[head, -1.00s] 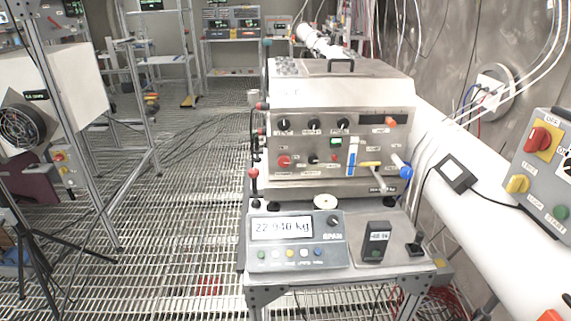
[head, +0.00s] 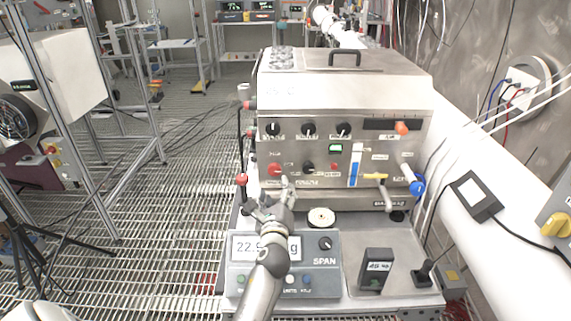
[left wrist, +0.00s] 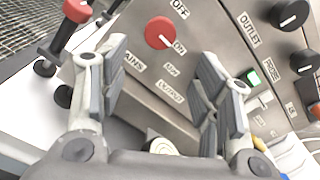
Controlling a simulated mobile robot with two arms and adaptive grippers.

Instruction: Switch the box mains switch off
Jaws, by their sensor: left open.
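The steel box (head: 345,95) stands on a bench, and its mains switch is a red round knob (head: 275,170) low on the left of the front panel. In the left wrist view the knob (left wrist: 158,33) has OFF above it, ON at its lower right and MAINS below. My left gripper (head: 270,196) is open and empty in front of the panel's lower left. In the left wrist view its fingers (left wrist: 162,58) are spread either side of the knob's line, apart from it. My right gripper is out of view.
A scale display (head: 325,262) lies under my left arm. A red-topped lever (head: 242,180) stands close left of the gripper. Black knobs (head: 308,168) and a yellow-handled valve (head: 376,177) are further right on the panel.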

